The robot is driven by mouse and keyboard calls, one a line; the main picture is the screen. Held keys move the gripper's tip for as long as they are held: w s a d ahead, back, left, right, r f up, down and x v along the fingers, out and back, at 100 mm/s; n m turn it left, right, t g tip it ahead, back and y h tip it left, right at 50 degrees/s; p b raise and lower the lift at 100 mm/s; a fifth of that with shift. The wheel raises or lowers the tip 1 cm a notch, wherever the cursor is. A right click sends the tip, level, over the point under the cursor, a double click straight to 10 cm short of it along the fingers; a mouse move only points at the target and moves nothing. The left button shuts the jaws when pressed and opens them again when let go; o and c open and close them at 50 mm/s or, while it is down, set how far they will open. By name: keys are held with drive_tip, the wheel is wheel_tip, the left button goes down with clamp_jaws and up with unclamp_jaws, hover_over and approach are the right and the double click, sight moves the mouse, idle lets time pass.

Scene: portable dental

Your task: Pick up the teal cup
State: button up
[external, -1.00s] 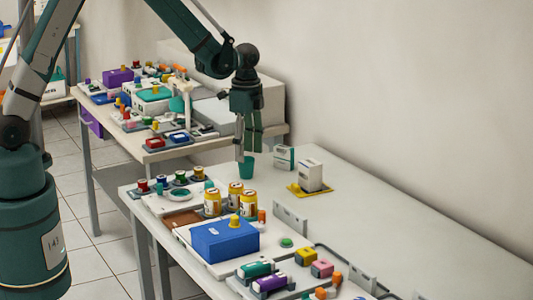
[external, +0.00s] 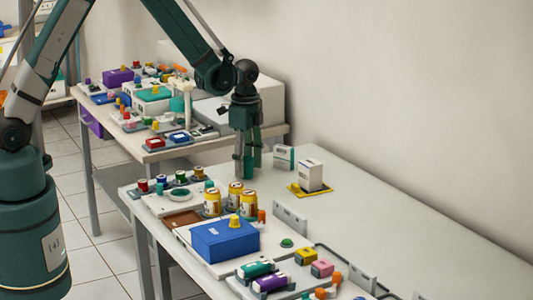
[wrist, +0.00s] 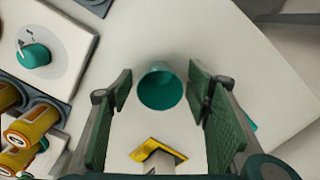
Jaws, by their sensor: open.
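The teal cup (wrist: 160,90) stands upright on the white table, its open mouth facing my wrist camera. In the external view the cup (external: 249,170) shows only partly behind my fingers. My gripper (wrist: 162,108) is open, with one green-padded finger on each side of the cup in the wrist view. The gap on both sides is clear, and I see no contact. In the external view my gripper (external: 248,168) points straight down, with its fingertips low around the cup, near the table top.
A white box on a yellow tray (external: 296,189) and a small white carton (external: 284,157) stand to the right. Yellow-labelled jars (external: 236,194) and a blue box (external: 225,240) stand nearer the front. The table's right side is largely bare.

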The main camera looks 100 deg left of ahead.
drive_tip(key=shift+c, duration=0.6)
drive_tip(key=c, duration=0.6)
drive_tip(key=shift+r, duration=0.1)
drive_tip(key=shift+r+p, duration=0.55)
drive_tip(key=shift+r, duration=4.35)
